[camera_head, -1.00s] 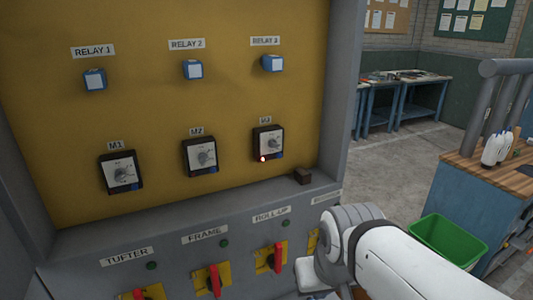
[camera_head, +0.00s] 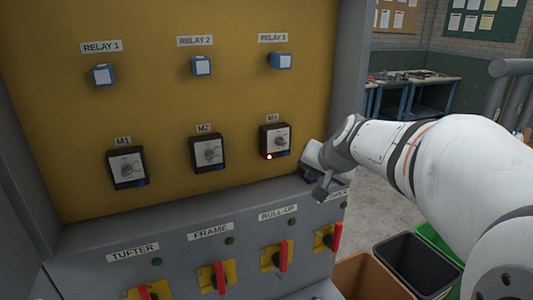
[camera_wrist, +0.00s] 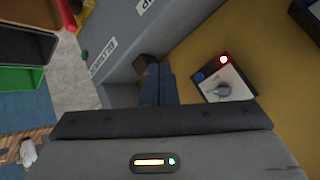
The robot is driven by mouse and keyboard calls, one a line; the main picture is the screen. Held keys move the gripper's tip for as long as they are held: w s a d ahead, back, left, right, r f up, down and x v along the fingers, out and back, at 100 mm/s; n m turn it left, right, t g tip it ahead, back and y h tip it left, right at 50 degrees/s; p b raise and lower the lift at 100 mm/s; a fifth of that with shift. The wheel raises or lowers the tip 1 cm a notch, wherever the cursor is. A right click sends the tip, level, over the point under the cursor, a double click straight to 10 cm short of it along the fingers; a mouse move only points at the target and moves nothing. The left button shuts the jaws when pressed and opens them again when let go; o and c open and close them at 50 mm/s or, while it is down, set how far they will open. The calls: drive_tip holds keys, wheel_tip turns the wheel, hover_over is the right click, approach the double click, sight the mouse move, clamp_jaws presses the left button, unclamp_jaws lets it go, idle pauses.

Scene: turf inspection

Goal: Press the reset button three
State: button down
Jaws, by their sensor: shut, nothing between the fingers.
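The M3 unit (camera_head: 275,140) is a black box with a grey dial face on the yellow panel, right of M1 and M2. A red lamp (camera_head: 268,157) glows at its lower left, and a small blue button (camera_head: 284,154) sits at its lower right. In the wrist view the M3 unit (camera_wrist: 228,88) is right of my fingers, with the lit red lamp (camera_wrist: 224,60) and the blue button (camera_wrist: 199,77) on its edge. My gripper (camera_head: 322,190) is shut and empty, below and right of M3, apart from it. Its closed fingers (camera_wrist: 158,70) also show in the wrist view.
A small dark block (camera_wrist: 146,61) sits on the grey ledge beyond my fingertips. Red-handled switches, such as ROLL-UP (camera_head: 283,255), line the lower front. Blue relays (camera_head: 280,61) are above. Bins (camera_head: 417,262) stand on the floor at lower right.

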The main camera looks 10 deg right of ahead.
sight(286, 153)
drive_tip(key=w+a+p, duration=0.2)
drive_tip(key=w+p, duration=0.2)
drive_tip(key=w, duration=0.4)
drive_tip(key=shift+w+a, duration=0.15)
drive_tip(key=shift+a, duration=0.2)
drive_tip(key=shift+w, duration=0.15)
idle(1.9)
drive_tip(key=shift+w+a, duration=0.15)
drive_tip(key=shift+w, duration=0.15)
drive_tip(key=shift+w+a+p, duration=0.15)
drive_tip(key=shift+w+p, duration=0.15)
drive_tip(key=shift+w, duration=0.15)
idle(0.6)
drive_tip(key=shift+s, duration=0.15)
drive_tip(key=shift+s+d+b, duration=0.3)
drive_tip(key=shift+s+b, duration=0.3)
drive_tip(key=shift+s, duration=0.1)
